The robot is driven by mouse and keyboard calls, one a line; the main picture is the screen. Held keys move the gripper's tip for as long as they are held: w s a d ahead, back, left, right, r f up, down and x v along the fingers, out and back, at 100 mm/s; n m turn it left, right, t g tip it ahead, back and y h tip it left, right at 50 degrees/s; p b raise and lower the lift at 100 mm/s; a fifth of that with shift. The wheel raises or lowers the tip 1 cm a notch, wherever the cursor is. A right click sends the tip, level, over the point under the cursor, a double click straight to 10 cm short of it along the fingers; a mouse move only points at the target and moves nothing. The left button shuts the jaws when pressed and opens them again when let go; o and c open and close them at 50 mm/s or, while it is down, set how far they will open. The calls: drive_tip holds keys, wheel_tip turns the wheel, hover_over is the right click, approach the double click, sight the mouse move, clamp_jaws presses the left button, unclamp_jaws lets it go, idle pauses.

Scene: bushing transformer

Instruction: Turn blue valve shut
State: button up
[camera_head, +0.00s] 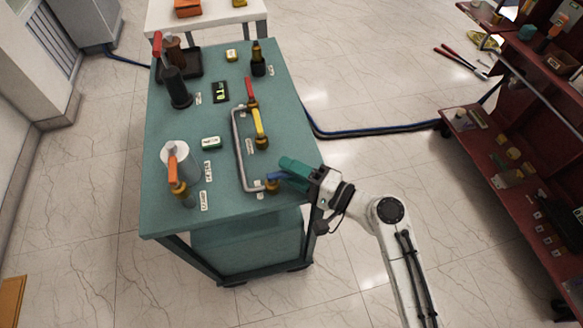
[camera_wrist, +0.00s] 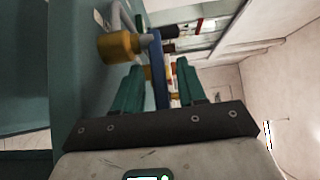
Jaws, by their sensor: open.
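The blue valve handle (camera_head: 277,176) sits on a brass body (camera_head: 271,187) at the near right corner of the green cart top. In the wrist view the blue handle (camera_wrist: 159,68) stands between my two green fingers, with the brass body (camera_wrist: 118,47) to its left. My gripper (camera_head: 288,171) comes in from the right at the cart's edge. It also shows in the wrist view (camera_wrist: 158,82), open, with a finger on each side of the handle. I cannot tell whether either finger touches it. The fingers partly hide the handle in the head view.
A grey pipe (camera_head: 238,150) runs beside the yellow (camera_head: 258,121) and red (camera_head: 249,89) valve handles on the cart (camera_head: 222,181). A white cylinder (camera_head: 175,153) with an orange handle stands at left. A red shelf (camera_head: 520,170) stands at right. Floor lies between.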

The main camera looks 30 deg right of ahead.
clamp_jaws()
idle(0.4)
